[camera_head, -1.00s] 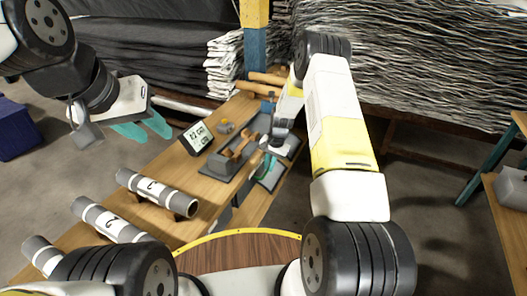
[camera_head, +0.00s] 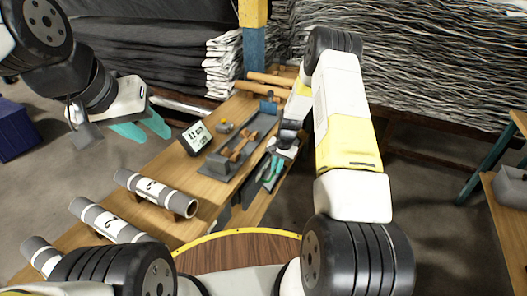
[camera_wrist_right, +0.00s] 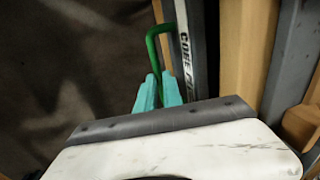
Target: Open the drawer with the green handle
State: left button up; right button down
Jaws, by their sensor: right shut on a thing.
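The green handle (camera_wrist_right: 153,42) is a bent bar in the right wrist view. It is fixed to a dark drawer front (camera_wrist_right: 200,30) with a white lettered strip. My right gripper (camera_wrist_right: 159,90) has its teal fingers shut on the lower part of the handle. In the head view the right gripper (camera_head: 271,168) is at the right side of the wooden bench, below its top; the handle is too small to make out there. My left gripper (camera_head: 143,128) is open and empty, in the air left of the bench.
On the bench top (camera_head: 165,155) stand a small display (camera_head: 196,137), a grey tray (camera_head: 218,168) with brown parts, and several grey rolls (camera_head: 155,191) with white bands. A blue and yellow post (camera_head: 254,45) rises behind.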

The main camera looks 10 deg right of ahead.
jog(key=s+d, duration=0.9)
jog(key=d, duration=0.5)
jog(key=shift+s+d, duration=0.2)
jog(key=shift+s, duration=0.15)
jog(key=c, duration=1.8)
grip_release()
jog(key=shift+o, duration=0.2)
jog(key=shift+r, duration=0.1)
notch_tip(320, 180, up, 8)
jog(key=d, duration=0.1)
jog(key=shift+s+f, duration=0.25)
jog(key=shift+s, duration=0.15)
jog(key=shift+d, duration=0.1)
